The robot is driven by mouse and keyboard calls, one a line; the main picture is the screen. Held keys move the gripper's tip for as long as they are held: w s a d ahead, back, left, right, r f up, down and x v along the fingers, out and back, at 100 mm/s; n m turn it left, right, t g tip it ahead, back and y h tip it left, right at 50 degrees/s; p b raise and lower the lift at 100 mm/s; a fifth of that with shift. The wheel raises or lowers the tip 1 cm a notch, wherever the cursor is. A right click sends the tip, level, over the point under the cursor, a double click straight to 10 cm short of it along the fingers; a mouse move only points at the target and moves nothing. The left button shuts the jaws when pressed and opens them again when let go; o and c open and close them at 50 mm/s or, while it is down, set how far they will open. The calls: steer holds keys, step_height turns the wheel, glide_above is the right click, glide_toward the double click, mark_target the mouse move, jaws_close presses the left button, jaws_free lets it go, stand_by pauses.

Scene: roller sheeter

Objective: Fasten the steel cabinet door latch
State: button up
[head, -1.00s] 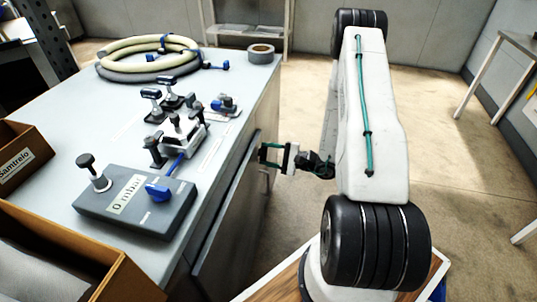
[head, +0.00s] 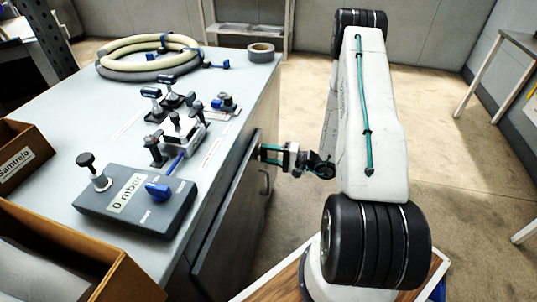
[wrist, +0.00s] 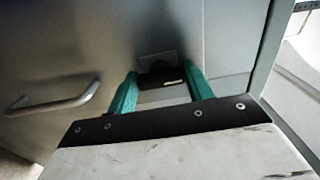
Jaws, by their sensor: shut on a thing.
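The grey steel cabinet door (head: 228,215) is on the right side of the bench, and its face fills much of the wrist view (wrist: 60,50). A small dark latch (wrist: 161,76) with a pale plate behind it sits on the door, between my green fingertips. My gripper (head: 264,152) is at the upper part of the door, shut on the latch; it also shows in the wrist view (wrist: 163,88). The fingers and the door's edge partly hide the latch in the head view.
A bar handle (wrist: 55,103) is on the door left of my fingers in the wrist view. The bench top (head: 75,120) carries a hose coil (head: 130,70), a tape roll (head: 260,51), clamps and a gauge box (head: 135,205). Open floor lies right of my arm.

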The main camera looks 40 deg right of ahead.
stand_by(0.3)
steer(key=o, duration=1)
steer(key=v, duration=0.7)
steer(key=shift+s+d, duration=0.25)
steer(key=shift+s, duration=0.1)
